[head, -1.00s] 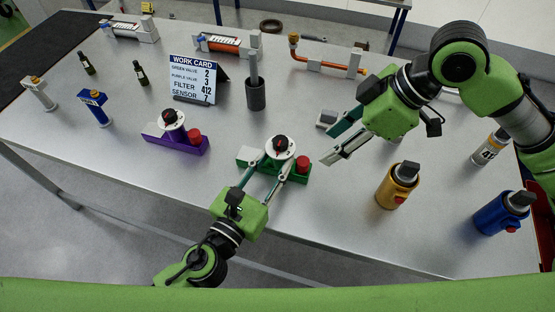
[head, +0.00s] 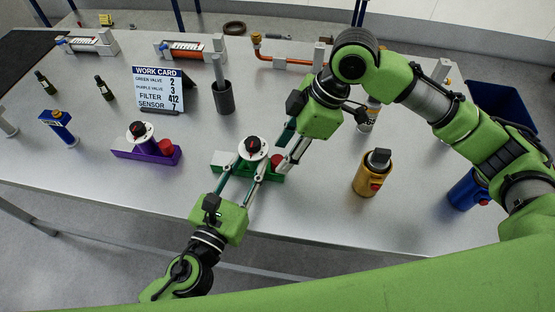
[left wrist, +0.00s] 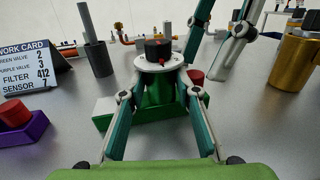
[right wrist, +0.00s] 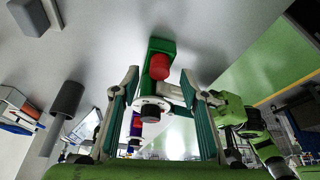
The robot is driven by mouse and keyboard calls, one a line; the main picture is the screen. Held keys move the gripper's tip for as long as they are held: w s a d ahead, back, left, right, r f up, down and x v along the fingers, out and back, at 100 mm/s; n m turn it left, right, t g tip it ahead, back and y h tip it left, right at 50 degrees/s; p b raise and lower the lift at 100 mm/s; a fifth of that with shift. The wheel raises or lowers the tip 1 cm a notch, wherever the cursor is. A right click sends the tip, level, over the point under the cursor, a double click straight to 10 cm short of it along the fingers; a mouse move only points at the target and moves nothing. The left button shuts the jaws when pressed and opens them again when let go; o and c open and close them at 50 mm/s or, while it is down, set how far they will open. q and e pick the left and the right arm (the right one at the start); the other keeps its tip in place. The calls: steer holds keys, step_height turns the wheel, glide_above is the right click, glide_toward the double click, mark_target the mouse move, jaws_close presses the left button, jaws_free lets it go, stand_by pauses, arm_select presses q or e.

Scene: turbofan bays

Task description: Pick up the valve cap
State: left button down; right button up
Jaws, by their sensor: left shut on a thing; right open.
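The green valve (head: 249,168) stands on the table, with a white dial and dark knob (head: 254,144) on top. A red cap (head: 277,160) sits on the right end of its green base. The cap also shows in the right wrist view (right wrist: 160,66) and, partly hidden, in the left wrist view (left wrist: 196,76). My left gripper (head: 243,166) is shut on the valve's body, below the dial. My right gripper (head: 289,152) is open just above and beside the cap. In the right wrist view its fingers (right wrist: 163,88) stand either side of the cap, apparently without touching.
A purple valve (head: 146,150) with its own red cap stands to the left. A yellow canister (head: 371,175) and a blue one (head: 467,190) stand to the right. The work card (head: 158,90) and a dark grey cup (head: 223,97) stand behind. The table front is clear.

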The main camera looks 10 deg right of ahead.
mark_target(278, 159)
steer(key=shift+x, duration=1.55)
steer(key=shift+r, duration=0.1)
steer(key=c, duration=0.9)
arm_select(q)
steer(key=c, duration=1.5)
jaws_free()
arm_select(e)
step_height(278, 159, up, 10)
